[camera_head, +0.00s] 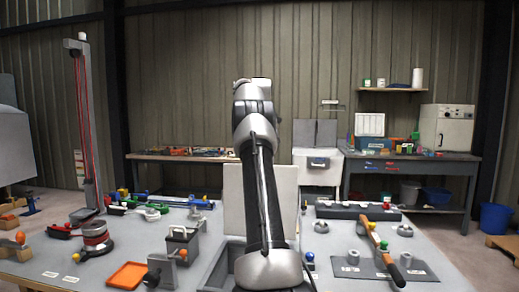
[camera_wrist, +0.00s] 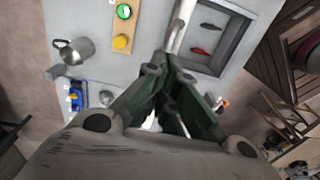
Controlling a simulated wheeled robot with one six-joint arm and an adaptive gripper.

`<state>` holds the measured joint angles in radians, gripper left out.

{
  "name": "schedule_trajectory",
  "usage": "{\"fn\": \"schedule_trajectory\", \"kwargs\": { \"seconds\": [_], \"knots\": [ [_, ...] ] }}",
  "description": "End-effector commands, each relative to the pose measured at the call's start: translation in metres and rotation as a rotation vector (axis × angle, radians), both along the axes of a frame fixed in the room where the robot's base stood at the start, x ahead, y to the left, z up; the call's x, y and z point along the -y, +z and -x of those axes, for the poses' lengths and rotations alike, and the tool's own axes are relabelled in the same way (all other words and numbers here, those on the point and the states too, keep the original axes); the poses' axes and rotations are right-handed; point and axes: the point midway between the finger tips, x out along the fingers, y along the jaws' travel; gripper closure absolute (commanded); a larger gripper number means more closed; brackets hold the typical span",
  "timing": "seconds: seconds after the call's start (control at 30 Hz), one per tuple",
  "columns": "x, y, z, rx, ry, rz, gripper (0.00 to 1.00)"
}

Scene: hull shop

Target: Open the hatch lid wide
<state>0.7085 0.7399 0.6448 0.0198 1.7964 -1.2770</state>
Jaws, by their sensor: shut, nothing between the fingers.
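The hatch lid (camera_head: 233,190) is a pale, flat panel standing roughly upright behind my arm in the head view. My arm covers its middle. In front of it, the grey box frame (camera_head: 218,270) shows beside my arm's base. In the wrist view an open grey-rimmed box (camera_wrist: 240,25) shows a dark and a red item inside. My gripper (camera_wrist: 165,65) is shut and empty, with its tips beside a pale bar at the box's left edge. I cannot tell whether the tips touch it. My fingertips are hidden in the head view.
An orange tray (camera_head: 128,275), a cable reel (camera_head: 95,238) and a grey caddy (camera_head: 182,243) stand on the left of the bench. A dark board with a wooden-handled tool (camera_head: 385,250) lies on the right. A metal cup (camera_wrist: 75,50) shows in the wrist view.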

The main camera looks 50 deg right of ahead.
Motion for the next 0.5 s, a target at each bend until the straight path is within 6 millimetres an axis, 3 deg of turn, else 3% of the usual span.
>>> {"fn": "schedule_trajectory", "kwargs": {
  "seconds": [0.03,0.1,0.27,0.5],
  "knots": [
    [0.0005,-0.0278,0.0018,-0.04,-0.005,-0.045,1.0],
    [0.0004,-0.0278,0.0019,-0.04,-0.005,-0.045,0.96],
    [0.0003,-0.0279,0.0018,-0.04,-0.004,-0.045,0.68],
    [0.0006,-0.0258,0.0014,-0.038,-0.003,-0.039,0.68]
  ]
}}
